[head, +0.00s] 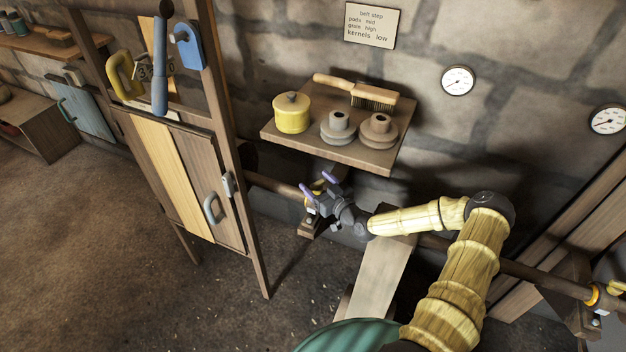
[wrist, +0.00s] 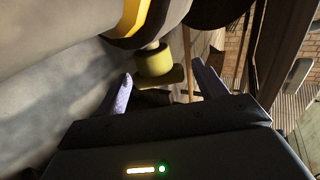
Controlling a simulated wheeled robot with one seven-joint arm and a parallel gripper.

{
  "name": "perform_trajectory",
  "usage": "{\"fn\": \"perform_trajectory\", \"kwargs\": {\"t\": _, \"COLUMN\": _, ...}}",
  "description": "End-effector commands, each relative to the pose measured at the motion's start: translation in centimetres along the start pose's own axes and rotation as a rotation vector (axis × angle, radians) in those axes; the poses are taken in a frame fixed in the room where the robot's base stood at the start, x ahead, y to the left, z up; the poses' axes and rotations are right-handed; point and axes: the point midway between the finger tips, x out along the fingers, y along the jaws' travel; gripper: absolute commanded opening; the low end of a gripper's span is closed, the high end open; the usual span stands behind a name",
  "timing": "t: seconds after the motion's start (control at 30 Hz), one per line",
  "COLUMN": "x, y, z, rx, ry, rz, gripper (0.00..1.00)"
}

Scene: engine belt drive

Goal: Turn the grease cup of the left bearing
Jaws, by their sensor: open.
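The grease cup (wrist: 153,62) of the left bearing is a small yellow cup with a flat yellow wing or lever, below a yellow-orange ring in the wrist view. My gripper (wrist: 161,72) has two purple fingers standing apart, one on each side of the cup; I see no clear contact. In the head view my gripper (head: 320,185) is at the left bearing on the shaft. There the gripper hides most of the bearing, and the cup cannot be made out.
The shaft (head: 275,185) runs below a shelf (head: 340,152) holding a yellow pot (head: 292,112), a brush (head: 360,92) and two pulley-like parts. A wooden cabinet (head: 190,180) stands to the left. Another bearing (head: 596,296) with a yellow cup is at far right.

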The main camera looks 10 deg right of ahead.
Motion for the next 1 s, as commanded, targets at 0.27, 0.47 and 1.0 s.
{"fn": "perform_trajectory", "kwargs": {"t": 0.27, "x": 2.2, "y": 0.0, "z": 0.0, "rx": 0.000, "ry": 0.000, "rz": 0.000, "gripper": 0.71}}
{"fn": "perform_trajectory", "kwargs": {"t": 0.47, "x": 2.2, "y": 0.0, "z": 0.0, "rx": 0.000, "ry": 0.000, "rz": 0.000, "gripper": 0.71}}
{"fn": "perform_trajectory", "kwargs": {"t": 1.0, "x": 2.3, "y": -0.1, "z": -0.1, "rx": 0.001, "ry": 0.000, "rz": 0.016, "gripper": 0.26}}
